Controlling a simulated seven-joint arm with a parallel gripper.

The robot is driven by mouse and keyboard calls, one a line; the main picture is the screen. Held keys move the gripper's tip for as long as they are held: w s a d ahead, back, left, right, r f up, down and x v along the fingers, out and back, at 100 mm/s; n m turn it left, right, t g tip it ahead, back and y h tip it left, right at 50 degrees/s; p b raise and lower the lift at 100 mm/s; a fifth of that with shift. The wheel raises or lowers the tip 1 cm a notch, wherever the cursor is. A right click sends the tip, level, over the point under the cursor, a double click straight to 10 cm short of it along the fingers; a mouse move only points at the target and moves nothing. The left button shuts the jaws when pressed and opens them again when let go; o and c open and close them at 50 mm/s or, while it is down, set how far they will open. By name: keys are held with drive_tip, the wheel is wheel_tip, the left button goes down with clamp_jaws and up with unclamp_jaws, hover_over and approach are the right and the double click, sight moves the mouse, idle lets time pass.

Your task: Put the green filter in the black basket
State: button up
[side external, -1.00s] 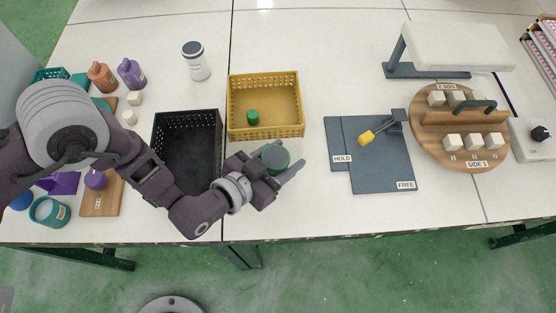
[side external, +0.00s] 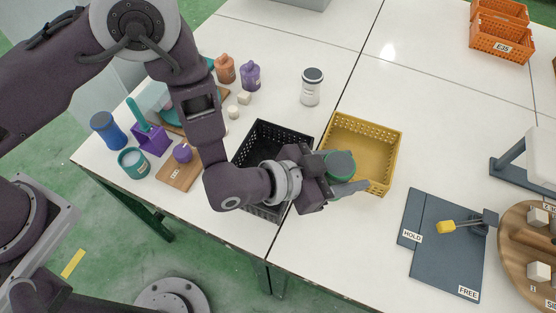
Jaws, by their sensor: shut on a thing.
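My gripper (side external: 338,174) is shut on a dark green round thing with a grey-green top, which looks like the green filter (side external: 341,163). One grey finger shows along its lower side; the other is mostly hidden behind it. In the picture the held filter overlaps the left part of the yellow basket; its exact height is unclear. The black basket (side external: 271,128) stands to the left of the yellow one. My wrist and gripper cover much of its right and front parts. The part of its inside that shows looks empty.
The yellow basket (side external: 391,150) stands close to the right of the black one. A white jar with a dark lid (side external: 311,88) is behind. Bottles, a wooden board (side external: 180,172) and a teal jar (side external: 133,162) crowd the left. Dark mats (side external: 442,262) lie at the right.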

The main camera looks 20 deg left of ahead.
drive_tip(key=w+a+n+t+y, duration=0.1)
drive_tip(key=w+a+n+y, duration=0.1)
drive_tip(key=a, duration=1.3)
drive_tip(key=f, duration=0.8)
drive_tip(key=shift+w+a+f, duration=0.15)
drive_tip(key=shift+a+f, duration=0.15)
drive_tip(key=shift+f, duration=0.2)
drive_tip(key=shift+f, duration=0.1)
drive_tip(key=o, duration=1.2)
